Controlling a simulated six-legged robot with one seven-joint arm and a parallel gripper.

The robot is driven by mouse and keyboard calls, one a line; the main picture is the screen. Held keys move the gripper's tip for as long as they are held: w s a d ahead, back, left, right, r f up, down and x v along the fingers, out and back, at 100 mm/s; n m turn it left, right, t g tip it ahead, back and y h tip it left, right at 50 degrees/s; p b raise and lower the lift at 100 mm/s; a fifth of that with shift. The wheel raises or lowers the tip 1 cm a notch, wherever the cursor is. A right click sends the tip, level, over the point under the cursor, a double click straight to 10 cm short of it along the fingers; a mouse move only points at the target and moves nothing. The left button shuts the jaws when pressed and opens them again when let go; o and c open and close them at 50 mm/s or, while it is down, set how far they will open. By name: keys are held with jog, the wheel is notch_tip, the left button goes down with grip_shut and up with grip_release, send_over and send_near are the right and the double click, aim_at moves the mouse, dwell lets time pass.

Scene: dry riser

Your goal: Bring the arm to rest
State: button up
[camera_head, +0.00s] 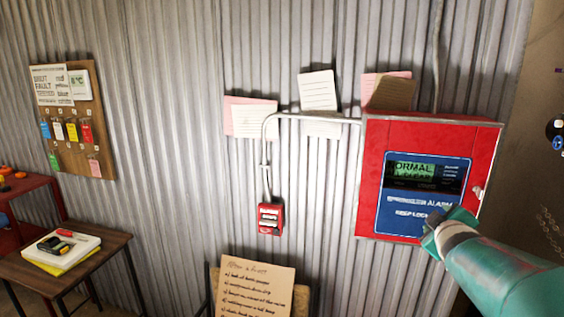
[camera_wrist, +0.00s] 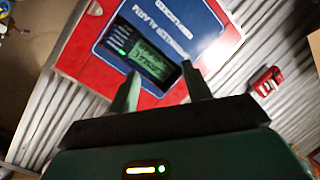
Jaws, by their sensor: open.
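My arm enters from the lower right in the head view, green with a pale band, its end in front of the lower right part of the red alarm panel (camera_head: 372,190). In the wrist view my gripper (camera_wrist: 165,88) has its two fingers apart with nothing between them. The panel (camera_wrist: 85,50) lies beyond the fingers, with its blue face and lit display. I cannot tell from these views whether the fingers touch the panel. In the head view the arm covers the panel's lower right corner.
A small red call box (camera_head: 270,218) hangs on the corrugated wall, joined by conduit. A key board (camera_head: 95,130) hangs at left above a wooden side table (camera_head: 100,262) with a meter on papers. A handwritten notice (camera_head: 255,285) stands low in the middle. Paper notes (camera_head: 318,92) hang above.

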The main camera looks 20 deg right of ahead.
jog(key=s+a+f+m+g+y, duration=0.1)
jog(key=a+f+m+y, duration=0.1)
jog(key=a, duration=0.7)
jog(key=s+a+f+m+g+y, duration=0.1)
jog(key=s+a+f+y, duration=0.1)
jog(key=a, duration=0.7)
jog(key=s+a+f+g+y, duration=0.2)
jog(key=s+a, duration=0.4)
jog(key=a, duration=0.2)
jog(key=s+a+f+m+g+y, duration=0.1)
jog(key=s+a+f+g+y, duration=0.1)
jog(key=s+a, duration=0.4)
jog(key=a+f, duration=0.1)
jog(key=a, duration=0.2)
jog(key=shift+g, duration=0.3)
jog(key=shift+c, duration=1.4)
jog(key=shift+d, duration=0.1)
